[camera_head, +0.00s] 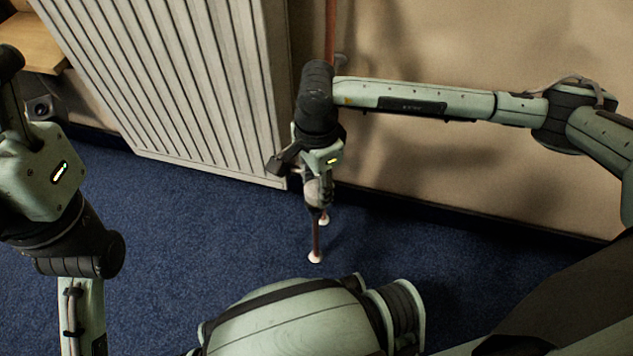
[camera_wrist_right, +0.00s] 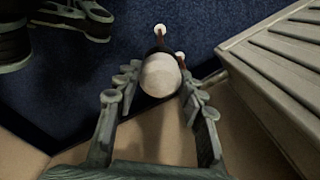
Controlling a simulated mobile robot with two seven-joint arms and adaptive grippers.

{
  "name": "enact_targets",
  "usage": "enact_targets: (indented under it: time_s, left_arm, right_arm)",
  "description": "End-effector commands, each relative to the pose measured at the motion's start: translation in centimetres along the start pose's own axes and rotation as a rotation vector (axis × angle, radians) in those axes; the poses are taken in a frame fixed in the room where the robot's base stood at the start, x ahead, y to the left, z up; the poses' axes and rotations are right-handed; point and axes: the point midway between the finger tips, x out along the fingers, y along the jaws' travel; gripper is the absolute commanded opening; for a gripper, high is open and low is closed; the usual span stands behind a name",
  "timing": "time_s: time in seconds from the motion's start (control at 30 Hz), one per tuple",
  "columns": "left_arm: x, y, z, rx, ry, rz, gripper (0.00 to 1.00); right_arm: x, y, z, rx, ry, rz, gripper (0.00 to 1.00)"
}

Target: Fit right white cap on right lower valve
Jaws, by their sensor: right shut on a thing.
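My right gripper (camera_head: 318,188) is low beside the radiator's lower right corner, above the copper pipe ends near the floor. The right white cap (camera_wrist_right: 160,76) is a pale rounded piece held between its two fingers in the right wrist view. The right lower valve is mostly hidden behind the cap and gripper; a short metal stub (camera_wrist_right: 213,79) shows between the cap and the radiator. I cannot tell whether the cap touches the valve or sits on it. My left gripper is not visible.
The ribbed white radiator (camera_head: 175,75) stands against the beige wall (camera_head: 480,50), close beside the right gripper. Copper pipes (camera_head: 316,237) enter the blue carpet (camera_head: 210,235) through white floor collars (camera_head: 315,257). A wooden surface (camera_head: 28,42) is at upper left. Carpet left of the pipes is clear.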

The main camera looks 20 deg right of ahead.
Motion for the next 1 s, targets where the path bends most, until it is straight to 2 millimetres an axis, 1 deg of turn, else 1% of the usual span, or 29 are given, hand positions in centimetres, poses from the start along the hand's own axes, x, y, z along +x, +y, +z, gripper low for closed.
enact_targets:
  time_s: [1.0]
  left_arm:
    - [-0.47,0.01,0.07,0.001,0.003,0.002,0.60]
  right_arm:
    - [0.16,-0.02,0.06,0.000,0.000,0.000,0.20]
